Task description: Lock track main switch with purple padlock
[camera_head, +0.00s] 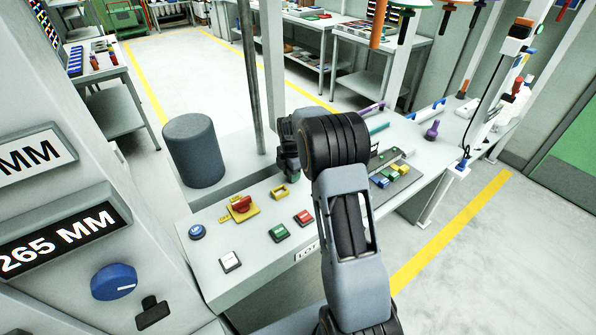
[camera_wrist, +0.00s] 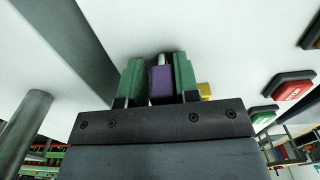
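The purple padlock (camera_wrist: 161,82) sits between the green-padded fingers of my gripper (camera_wrist: 159,80) in the wrist view, its pale shackle pointing away from the wrist. The fingers appear shut on it, though a thin dark gap shows by the left finger. In the head view my gripper (camera_head: 289,165) is partly hidden by my arm, and the padlock is not seen there. The main switch, a red knob on a yellow plate (camera_head: 242,208), is on the panel left of and below my gripper.
The panel also carries a blue button (camera_head: 197,232), a green button (camera_head: 279,233), a red button (camera_head: 304,217) and a white button (camera_head: 230,261). A tray (camera_head: 398,171) of coloured padlocks is at right. A grey post (camera_head: 250,80) and dark cylinder (camera_head: 194,150) stand behind.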

